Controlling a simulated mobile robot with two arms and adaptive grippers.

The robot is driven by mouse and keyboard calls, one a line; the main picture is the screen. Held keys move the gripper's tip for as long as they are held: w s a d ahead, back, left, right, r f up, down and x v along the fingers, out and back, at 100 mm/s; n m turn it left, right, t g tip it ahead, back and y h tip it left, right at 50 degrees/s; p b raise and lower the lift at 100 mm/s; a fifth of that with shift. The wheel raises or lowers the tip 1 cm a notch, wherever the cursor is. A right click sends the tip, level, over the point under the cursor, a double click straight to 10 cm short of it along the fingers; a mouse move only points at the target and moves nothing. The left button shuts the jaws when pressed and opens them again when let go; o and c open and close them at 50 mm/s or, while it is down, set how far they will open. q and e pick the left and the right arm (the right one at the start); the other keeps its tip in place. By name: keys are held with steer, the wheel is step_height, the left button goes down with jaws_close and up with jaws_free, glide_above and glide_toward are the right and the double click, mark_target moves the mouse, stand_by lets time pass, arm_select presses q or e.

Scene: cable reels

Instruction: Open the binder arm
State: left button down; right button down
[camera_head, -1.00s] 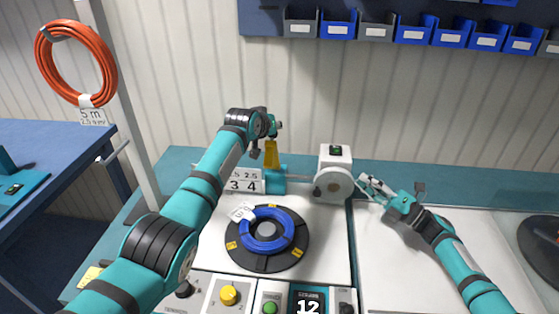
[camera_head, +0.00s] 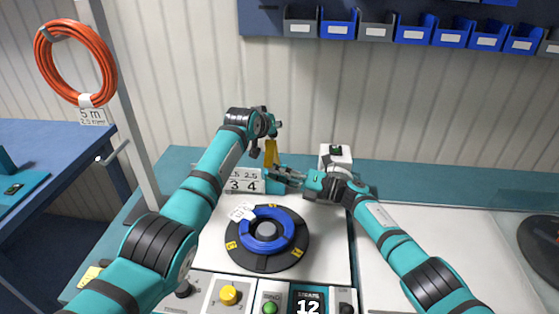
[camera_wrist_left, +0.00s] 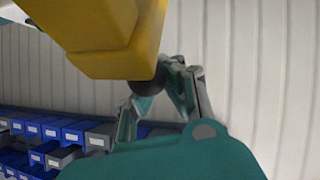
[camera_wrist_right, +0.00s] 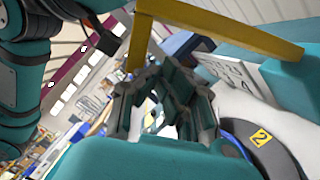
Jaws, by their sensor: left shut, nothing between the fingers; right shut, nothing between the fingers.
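The yellow binder arm (camera_head: 271,153) stands upright on its teal block, behind the reel. It fills the top of the left wrist view (camera_wrist_left: 115,45) and shows as a bent bar in the right wrist view (camera_wrist_right: 225,27). My left gripper (camera_head: 278,125) is shut and empty close above the binder arm's upper end; I cannot tell whether they touch. My right gripper (camera_head: 277,174) is shut and empty, low beside the binder arm on its right. In the right wrist view its fingertips (camera_wrist_right: 165,82) are below the yellow bar, seemingly apart from it.
A blue cable coil (camera_head: 266,231) lies on a black turntable (camera_head: 232,246) in front of the arms. A white-topped unit (camera_head: 335,153) stands behind my right forearm. Control buttons line the front. Blue and grey bins (camera_head: 413,31) hang on the back wall.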

mark_target(276, 151)
arm_select(q)
steer(key=shift+d+r, duration=0.15)
arm_select(e)
steer(key=shift+w+d+r, duration=0.2)
steer(key=shift+w+r, duration=0.25)
steer(key=shift+w, duration=0.25)
steer(key=shift+w+d+r, duration=0.2)
steer(key=shift+w+r, duration=0.2)
steer(key=shift+w, duration=0.25)
arm_select(q)
steer(key=shift+s, duration=0.1)
arm_select(e)
steer(key=shift+r, duration=0.1)
